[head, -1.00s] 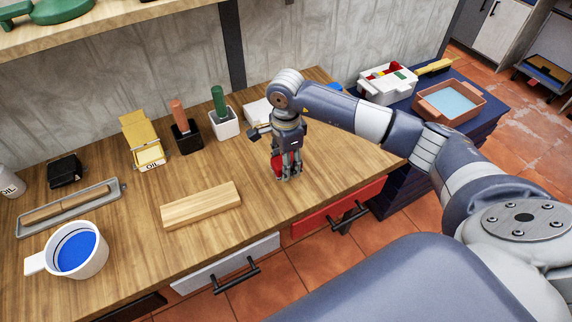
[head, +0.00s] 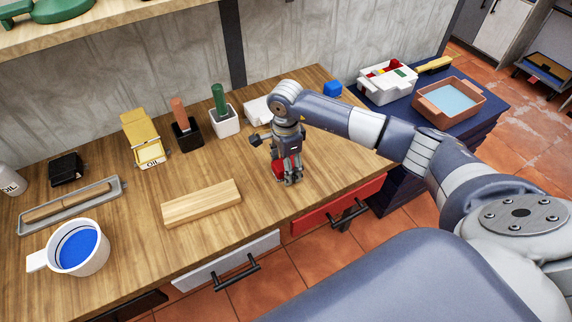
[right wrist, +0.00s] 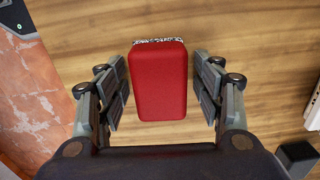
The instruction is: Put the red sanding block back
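The red sanding block (head: 278,169) is on the wooden workbench near its front edge, partly hidden by my right gripper (head: 291,180) in the head view. In the right wrist view the red block (right wrist: 159,82) lies between the two fingers of the right gripper (right wrist: 161,90). A grainy grey strip shows at the block's far end. My left gripper is not in view.
A pale wooden block (head: 202,204) and a white mug with blue paint (head: 95,259) are to the left. Brush holders (head: 224,121) and a yellow oil tin (head: 146,141) stand behind. A white caddy (head: 377,91) and a terracotta tray (head: 428,113) are on the blue cabinet at right.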

